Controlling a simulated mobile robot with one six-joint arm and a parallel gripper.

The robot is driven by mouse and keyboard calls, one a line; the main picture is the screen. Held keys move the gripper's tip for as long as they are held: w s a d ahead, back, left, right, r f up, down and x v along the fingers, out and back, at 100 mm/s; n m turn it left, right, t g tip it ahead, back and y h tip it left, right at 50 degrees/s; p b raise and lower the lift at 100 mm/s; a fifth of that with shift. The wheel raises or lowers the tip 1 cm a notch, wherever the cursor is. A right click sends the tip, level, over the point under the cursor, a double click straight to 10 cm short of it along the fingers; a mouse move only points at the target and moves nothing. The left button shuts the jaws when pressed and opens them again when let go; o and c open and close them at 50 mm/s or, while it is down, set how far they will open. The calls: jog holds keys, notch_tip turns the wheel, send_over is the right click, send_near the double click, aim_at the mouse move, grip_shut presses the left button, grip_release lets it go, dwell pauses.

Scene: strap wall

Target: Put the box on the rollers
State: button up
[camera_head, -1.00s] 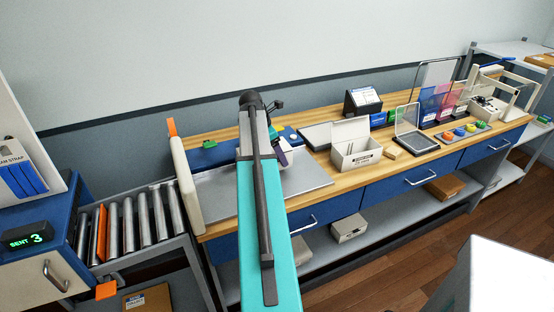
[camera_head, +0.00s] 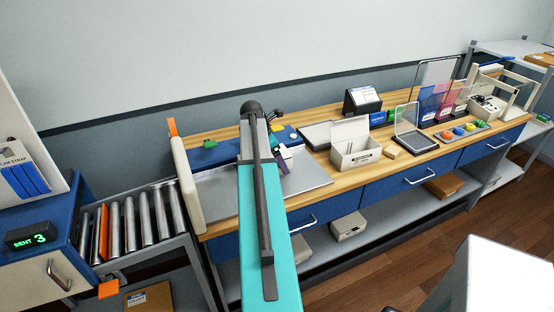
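The rollers (camera_head: 147,220) are a row of grey metal cylinders with one orange bar, in a low grey frame at the left. A small white and purple box-like item (camera_head: 286,157) shows just right of my teal arm, over the grey plate on the bench. Whether it is held or resting I cannot tell. My arm reaches forward to the bench and hides most of what lies behind it. My gripper is mostly hidden behind the arm's end; only dark parts near the wrist (camera_head: 275,114) show, and its fingers cannot be made out.
An upright cream panel (camera_head: 187,187) with an orange tip stands between bench and rollers. A blue cabinet with a "SENT 3" display (camera_head: 31,238) is left of the rollers. A white block (camera_head: 500,280) is at lower right.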

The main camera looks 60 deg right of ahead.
jog(key=shift+r, duration=0.25)
jog(key=b+v, duration=0.2)
jog(key=v, duration=0.9)
jog(key=shift+w+a+r+b, duration=0.1)
jog(key=shift+w+r+b, duration=0.05)
jog(key=shift+r+b, duration=0.15)
jog(key=shift+a, duration=0.2)
dwell(0.6)
